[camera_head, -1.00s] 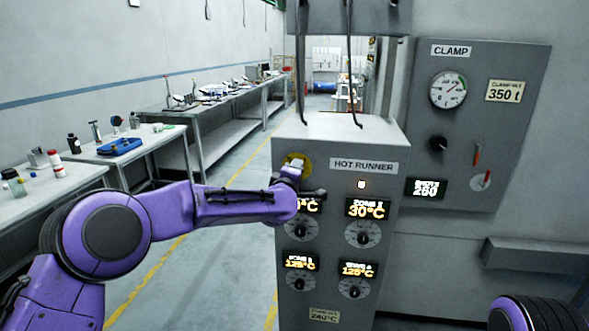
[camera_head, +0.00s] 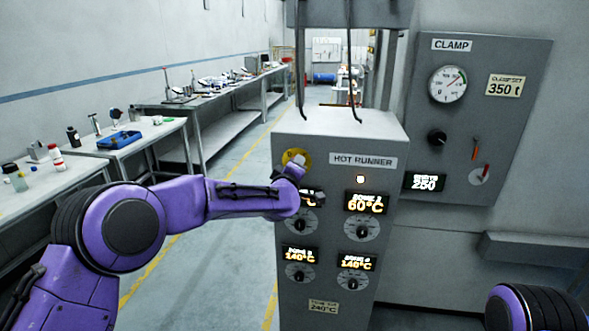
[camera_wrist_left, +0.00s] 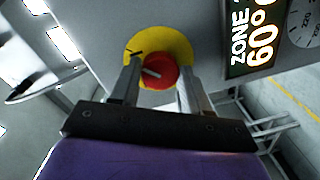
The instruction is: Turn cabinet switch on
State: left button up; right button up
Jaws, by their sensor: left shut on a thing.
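The hot runner cabinet (camera_head: 330,137) stands in the middle of the head view. Its switch is a red round knob (camera_wrist_left: 161,72) on a yellow disc (camera_wrist_left: 158,43), clear in the left wrist view. The disc (camera_head: 296,157) also shows at the cabinet's upper left in the head view, with the knob hidden by my arm. My left gripper (camera_wrist_left: 160,85) has one finger on each side of the knob and is shut on it. A pale mark on the knob lies slanted. My right gripper is out of view.
A lit lamp (camera_head: 360,180) sits below the HOT RUNNER label. The zone display (camera_head: 365,203) reads 60°C, above dials. The clamp panel (camera_head: 475,120) hangs at right. Benches (camera_head: 200,100) with tools line the left wall. Floor between benches and cabinet is clear.

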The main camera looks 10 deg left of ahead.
pick_arm(q)
jog(key=o, duration=1.1)
jog(key=shift+c, duration=0.2)
jog(key=s+b, duration=0.4)
jog(key=s, duration=0.6)
jog(key=shift+s+r, duration=0.3)
jog(key=shift+a, duration=0.1)
